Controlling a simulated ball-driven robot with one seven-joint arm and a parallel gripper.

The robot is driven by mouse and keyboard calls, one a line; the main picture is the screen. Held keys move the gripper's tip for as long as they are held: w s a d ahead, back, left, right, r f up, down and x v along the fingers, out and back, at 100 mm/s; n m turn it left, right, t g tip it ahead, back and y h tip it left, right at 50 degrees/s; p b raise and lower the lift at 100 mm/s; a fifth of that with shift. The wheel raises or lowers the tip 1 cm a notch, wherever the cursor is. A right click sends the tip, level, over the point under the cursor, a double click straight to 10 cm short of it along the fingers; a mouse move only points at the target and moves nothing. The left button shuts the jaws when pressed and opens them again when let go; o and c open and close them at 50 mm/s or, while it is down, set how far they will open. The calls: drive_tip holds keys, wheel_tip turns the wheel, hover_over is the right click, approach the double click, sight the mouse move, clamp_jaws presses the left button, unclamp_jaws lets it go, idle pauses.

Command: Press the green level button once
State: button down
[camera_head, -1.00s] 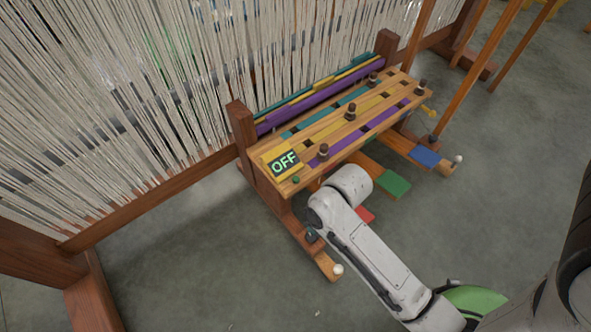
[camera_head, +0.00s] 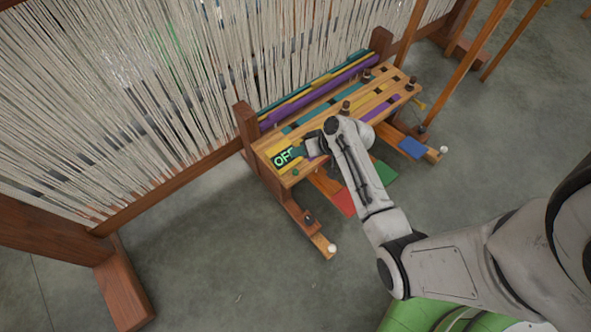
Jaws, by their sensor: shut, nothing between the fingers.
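A small green button (camera_head: 295,172) sits at the front left corner of the wooden loom panel (camera_head: 283,180), just below a display (camera_head: 281,159). The display reads OFF in green letters, and its right end is partly covered by my gripper. My gripper (camera_head: 299,150) is small and dark in the picture, shut and empty. It is over the panel's left end, above and slightly right of the green button in the picture. I cannot tell its height over the panel, but it does not cover the button.
Dark knobs (camera_head: 346,107) stand along the slotted panel. Red (camera_head: 344,202), green (camera_head: 386,171) and blue (camera_head: 411,148) pedals stick out below it. White threads (camera_head: 150,110) hang behind, and a wooden post (camera_head: 245,125) rises at the panel's left end. The floor at front left is clear.

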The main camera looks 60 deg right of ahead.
sight(298, 172)
drive_tip(key=shift+f, duration=0.1)
wheel_tip(298, 172, down, 9)
drive_tip(key=b, duration=0.7)
drive_tip(key=shift+r+b, duration=0.2)
drive_tip(key=shift+b, duration=0.2)
idle(1.4)
drive_tip(key=shift+f, duration=0.4)
drive_tip(key=shift+f+b, duration=0.5)
drive_tip(key=shift+b, duration=0.15)
idle(0.4)
drive_tip(key=shift+r, duration=0.1)
drive_tip(key=shift+r+p, duration=0.85)
drive_tip(key=shift+p, duration=0.05)
wheel_tip(298, 172, up, 5)
drive_tip(key=p, duration=0.4)
drive_tip(key=shift+p, duration=0.35)
